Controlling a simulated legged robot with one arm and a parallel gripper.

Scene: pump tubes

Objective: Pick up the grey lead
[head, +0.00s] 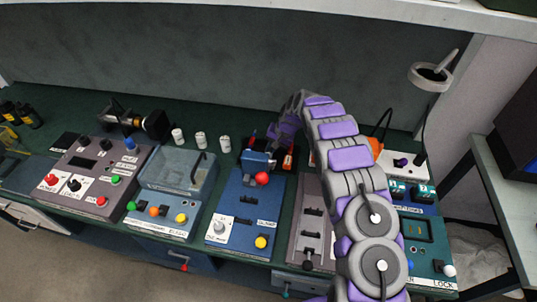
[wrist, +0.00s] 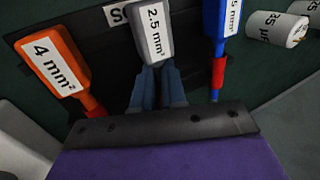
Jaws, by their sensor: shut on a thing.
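The grey lead (wrist: 153,30), labelled 2.5 mm², shows at the top middle of the wrist view. My gripper (wrist: 156,72) has its two fingers shut on the lower end of the grey lead. An orange lead (wrist: 52,64), labelled 4 mm², is to the left, apart from the fingers. A blue lead (wrist: 221,22) with a red sleeve is to the right, also apart. The leads are over a dark rack (wrist: 107,58). In the head view my arm reaches to the back of the bench, and the grey lead cannot be made out there.
White cylinders (wrist: 277,28) lie right of the blue lead. In the head view, a blue panel with a red knob (head: 262,179), a clear-lidded box (head: 178,170) and a grey control panel (head: 88,176) stand on the green bench. A white ring holder (head: 430,77) is at right.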

